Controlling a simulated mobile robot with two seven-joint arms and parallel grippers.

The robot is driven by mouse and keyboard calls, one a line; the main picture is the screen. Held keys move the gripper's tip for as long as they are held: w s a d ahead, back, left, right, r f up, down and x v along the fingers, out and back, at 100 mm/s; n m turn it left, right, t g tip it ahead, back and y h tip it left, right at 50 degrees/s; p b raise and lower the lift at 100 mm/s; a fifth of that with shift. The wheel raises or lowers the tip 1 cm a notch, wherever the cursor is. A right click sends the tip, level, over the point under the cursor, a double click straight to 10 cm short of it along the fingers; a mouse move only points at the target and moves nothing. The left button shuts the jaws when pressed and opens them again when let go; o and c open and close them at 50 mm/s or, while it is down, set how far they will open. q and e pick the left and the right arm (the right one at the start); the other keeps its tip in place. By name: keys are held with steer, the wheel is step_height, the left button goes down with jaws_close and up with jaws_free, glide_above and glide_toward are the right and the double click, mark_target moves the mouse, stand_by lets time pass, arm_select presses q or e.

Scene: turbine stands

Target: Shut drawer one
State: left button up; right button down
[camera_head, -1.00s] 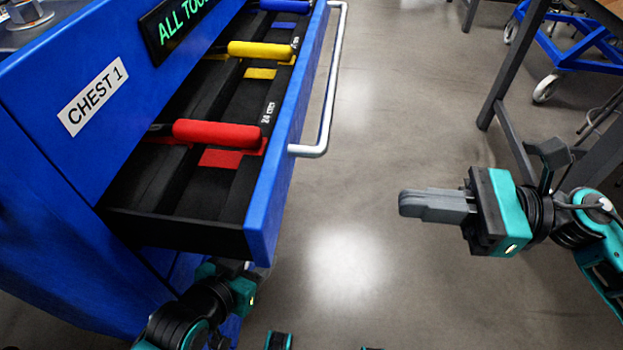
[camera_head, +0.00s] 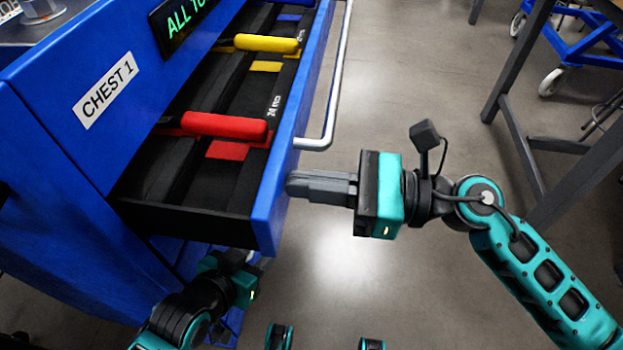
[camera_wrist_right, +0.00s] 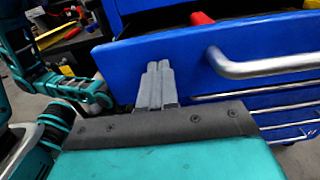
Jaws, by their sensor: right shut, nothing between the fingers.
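The open drawer (camera_head: 272,190) of the blue chest labelled "CHEST 1" (camera_head: 105,90) is pulled out, with its silver bar handle (camera_head: 330,110) on the front. It holds a red-handled tool (camera_head: 225,126) and a yellow-handled tool (camera_head: 266,44). My right gripper (camera_head: 290,184) is shut and empty, its tips at the drawer front near the end below the handle; whether they touch cannot be told. In the right wrist view the shut fingers (camera_wrist_right: 157,85) point at the blue front (camera_wrist_right: 190,60), left of the handle (camera_wrist_right: 260,66). My left gripper (camera_head: 250,262) is low beneath the drawer's near corner, its fingers mostly hidden.
A dark-legged table (camera_head: 510,100) stands at the right, with a blue wheeled cart (camera_head: 575,45) behind it. Open grey floor (camera_head: 420,90) lies between the chest and the table. More drawer handles (camera_wrist_right: 285,112) show below in the right wrist view.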

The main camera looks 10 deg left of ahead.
steer(key=shift+a, duration=0.1)
steer(key=p, duration=0.2)
glide_toward(173, 170)
steer(key=a, duration=0.9)
steer(key=shift+w+a, duration=0.1)
steer(key=shift+a, duration=0.35)
steer(key=shift+r, duration=0.1)
